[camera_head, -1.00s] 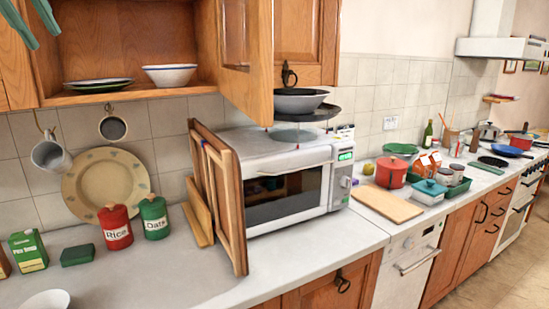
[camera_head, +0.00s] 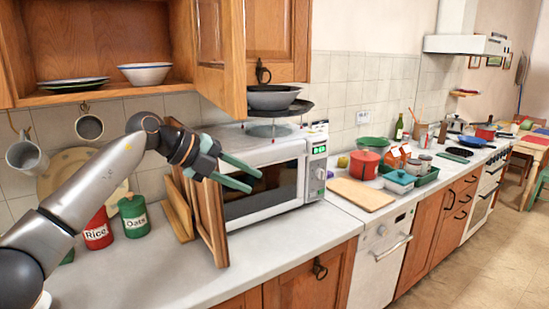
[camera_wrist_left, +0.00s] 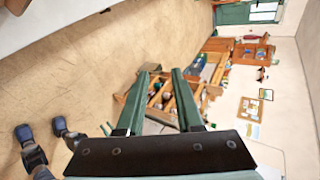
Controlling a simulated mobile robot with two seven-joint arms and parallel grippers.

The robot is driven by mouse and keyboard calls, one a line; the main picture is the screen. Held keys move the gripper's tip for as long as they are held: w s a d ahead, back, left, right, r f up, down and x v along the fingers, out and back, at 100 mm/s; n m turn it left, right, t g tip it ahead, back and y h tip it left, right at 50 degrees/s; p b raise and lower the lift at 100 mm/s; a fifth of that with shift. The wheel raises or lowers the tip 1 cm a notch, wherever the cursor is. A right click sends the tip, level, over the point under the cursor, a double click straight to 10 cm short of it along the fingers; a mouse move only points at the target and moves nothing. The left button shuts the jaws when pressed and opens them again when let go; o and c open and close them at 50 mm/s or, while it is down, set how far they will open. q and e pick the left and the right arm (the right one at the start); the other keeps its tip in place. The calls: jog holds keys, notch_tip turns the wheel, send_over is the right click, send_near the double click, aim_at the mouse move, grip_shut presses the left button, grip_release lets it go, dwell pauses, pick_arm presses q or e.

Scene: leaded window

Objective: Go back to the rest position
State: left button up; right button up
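My left gripper (camera_head: 255,182) is in front of the microwave (camera_head: 262,185) in the head view, with its arm coming in from the lower left. Its two green fingers are apart, with nothing between them. In the left wrist view the fingers (camera_wrist_left: 164,70) are also spread and empty, pointing out over the floor toward distant furniture. My right gripper is in neither current view.
An open cabinet door (camera_head: 220,60) hangs above the microwave, and wooden boards (camera_head: 207,215) stand at its left side. Rice (camera_head: 97,230) and Oats (camera_head: 134,216) canisters stand behind my arm. A cutting board (camera_head: 360,194) lies to the right. The floor (camera_head: 475,265) at right is clear.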

pick_arm(q)
jog(key=s+d+f+n+t+h, duration=0.2)
jog(key=s+d+f+n+h, duration=0.2)
jog(key=f, duration=0.3)
jog(key=s+d+f+n+t+h, duration=0.3)
jog(key=d+f+n+h, duration=0.1)
jog(key=f, duration=0.4)
jog(key=s+a+f+n+t+y, duration=0.2)
jog(key=s+a+f+n+y, duration=0.15)
jog(key=f+n, duration=0.3)
jog(key=s+a+f+n+t+y, duration=0.2)
jog(key=a+f+n+y, duration=0.25)
jog(key=f, duration=0.25)
jog(key=s+a+f+n+t+y, duration=0.3)
jog(key=f+n+y, duration=0.1)
jog(key=f+n, duration=0.2)
jog(key=s+a+f+n+g+y, duration=0.2)
jog(key=s+a+f+g, duration=0.1)
jog(key=s+f, duration=0.4)
jog(key=s+a+f+n+g+y, duration=0.2)
jog(key=s+f, duration=0.6)
jog(key=s, duration=0.5)
jog(key=shift+s+a+n+g, duration=0.2)
jog(key=shift+a+n+g, duration=0.4)
jog(key=shift+a+g, duration=0.55)
jog(key=shift+a, duration=0.15)
